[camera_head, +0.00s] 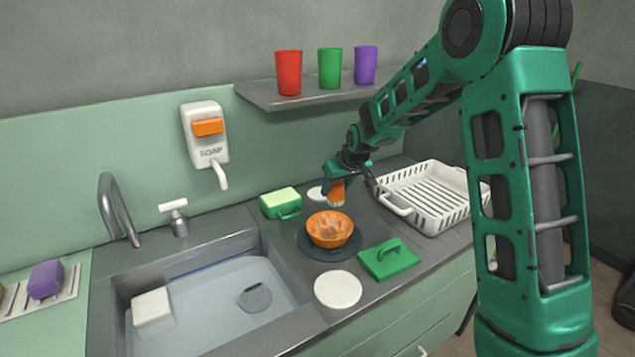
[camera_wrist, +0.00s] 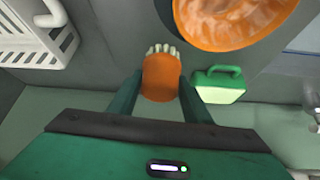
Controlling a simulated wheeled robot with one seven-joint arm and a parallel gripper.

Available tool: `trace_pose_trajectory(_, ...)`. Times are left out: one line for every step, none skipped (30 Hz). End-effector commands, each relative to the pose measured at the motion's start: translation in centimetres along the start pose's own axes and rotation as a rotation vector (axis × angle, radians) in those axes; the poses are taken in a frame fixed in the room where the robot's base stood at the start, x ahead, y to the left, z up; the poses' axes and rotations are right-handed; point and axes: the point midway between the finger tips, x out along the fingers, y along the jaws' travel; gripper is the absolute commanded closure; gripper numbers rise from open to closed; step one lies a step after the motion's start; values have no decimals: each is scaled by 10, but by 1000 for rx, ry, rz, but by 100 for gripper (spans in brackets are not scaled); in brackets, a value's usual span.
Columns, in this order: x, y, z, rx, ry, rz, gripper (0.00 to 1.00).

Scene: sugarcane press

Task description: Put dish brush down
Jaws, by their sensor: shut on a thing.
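The dish brush (camera_wrist: 161,77) has an orange body and pale bristles. It shows between my fingers in the wrist view, and its orange part shows in the head view (camera_head: 337,192). My gripper (camera_wrist: 160,92) is shut on the brush, with one green finger on each side of the orange body. In the head view my gripper (camera_head: 337,182) is over the counter behind the orange bowl (camera_head: 330,232). The bristles point down, close to a white disc (camera_head: 316,193) on the counter. I cannot tell whether they touch anything.
The bowl stands on a dark round mat (camera_head: 313,252). A green-handled sponge (camera_head: 281,203) is left of my gripper, a white dish rack (camera_head: 434,192) right. A green handled piece (camera_head: 388,259) and white disc (camera_head: 338,290) lie in front. The water-filled sink (camera_head: 225,307) is left; a cup shelf (camera_head: 300,97) hangs above.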

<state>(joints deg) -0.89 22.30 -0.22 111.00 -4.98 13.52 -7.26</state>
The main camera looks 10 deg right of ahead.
Motion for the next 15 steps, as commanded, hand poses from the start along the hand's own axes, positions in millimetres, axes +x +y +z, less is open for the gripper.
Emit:
trace_pose_trajectory(8,0,6,0,-3,0,73)
trace_pose_trajectory(12,0,8,0,-3,0,73)
trace_pose_trajectory(17,0,11,0,-3,0,73)
trace_pose_trajectory(20,0,13,0,-2,0,73)
trace_pose_trajectory(24,0,16,-1,-2,0,73)
trace_pose_trajectory(28,0,11,-1,1,0,73)
trace_pose_trajectory(30,0,6,-1,2,0,73)
trace_pose_trajectory(32,0,2,-1,2,0,73)
trace_pose_trajectory(36,0,-3,-1,1,0,73)
trace_pose_trajectory(39,0,-8,-1,1,0,73)
trace_pose_trajectory(42,0,-12,-1,1,0,73)
trace_pose_trajectory(45,0,-18,-1,2,0,73)
trace_pose_trajectory(48,0,-22,-1,0,0,73)
trace_pose_trajectory(51,0,-27,-1,1,0,73)
trace_pose_trajectory(55,-1,-34,-2,2,-1,73)
